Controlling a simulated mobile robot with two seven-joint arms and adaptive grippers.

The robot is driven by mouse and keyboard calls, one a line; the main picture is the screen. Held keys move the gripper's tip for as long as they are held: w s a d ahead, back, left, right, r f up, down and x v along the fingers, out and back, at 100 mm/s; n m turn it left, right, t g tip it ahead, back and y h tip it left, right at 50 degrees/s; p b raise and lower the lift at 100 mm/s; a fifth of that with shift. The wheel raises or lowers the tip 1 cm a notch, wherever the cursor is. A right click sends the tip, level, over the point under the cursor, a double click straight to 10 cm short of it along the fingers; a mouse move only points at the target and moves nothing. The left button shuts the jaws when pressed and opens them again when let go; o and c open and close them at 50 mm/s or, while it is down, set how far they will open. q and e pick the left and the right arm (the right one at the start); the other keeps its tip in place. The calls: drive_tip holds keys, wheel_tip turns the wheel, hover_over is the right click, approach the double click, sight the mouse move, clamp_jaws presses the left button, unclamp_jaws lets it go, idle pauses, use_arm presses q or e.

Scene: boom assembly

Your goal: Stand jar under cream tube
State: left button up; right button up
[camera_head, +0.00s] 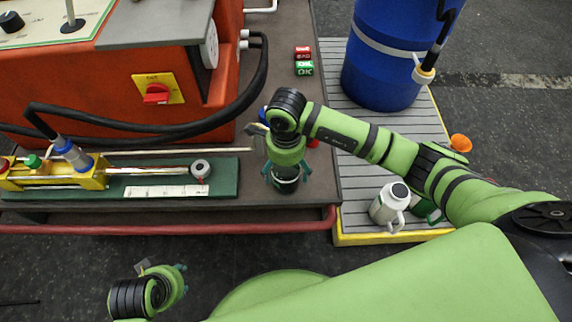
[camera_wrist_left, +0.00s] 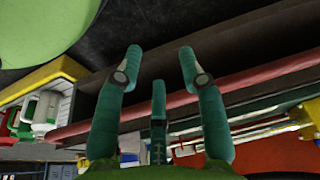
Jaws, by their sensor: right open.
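A long thin cream tube (camera_head: 205,151) lies level behind the green base with the yellow fixture, in the head view. Its right end stops left of my right gripper. My right gripper (camera_head: 285,178) points down over the table with its teal fingers spread around a dark, pale-rimmed round thing (camera_head: 286,173), which looks like the jar. The hand covers part of it, and I cannot tell whether the fingers touch it. My left gripper (camera_head: 178,275) is in front of the table's red rail, its fingers open and empty in the left wrist view (camera_wrist_left: 161,55).
The red rail (camera_head: 190,228) edges the table front. An orange machine (camera_head: 110,80) with black cables stands behind the fixture (camera_head: 60,178). Red and green blocks (camera_head: 304,60) lie at the back. A blue drum (camera_head: 385,55) and a white jug (camera_head: 388,206) stand on the right platform.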

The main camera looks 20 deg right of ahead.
drive_tip(key=shift+r, duration=0.1)
drive_tip(key=shift+r, duration=0.3)
use_arm(q)
wheel_tip(320, 180, down, 7)
drive_tip(key=p, duration=0.2)
drive_tip(key=shift+s+r+p, duration=0.2)
drive_tip(key=shift+s+p, duration=0.1)
drive_tip(key=shift+s, duration=0.05)
use_arm(e)
wheel_tip(320, 180, up, 12)
drive_tip(key=shift+f, duration=0.25)
idle(1.4)
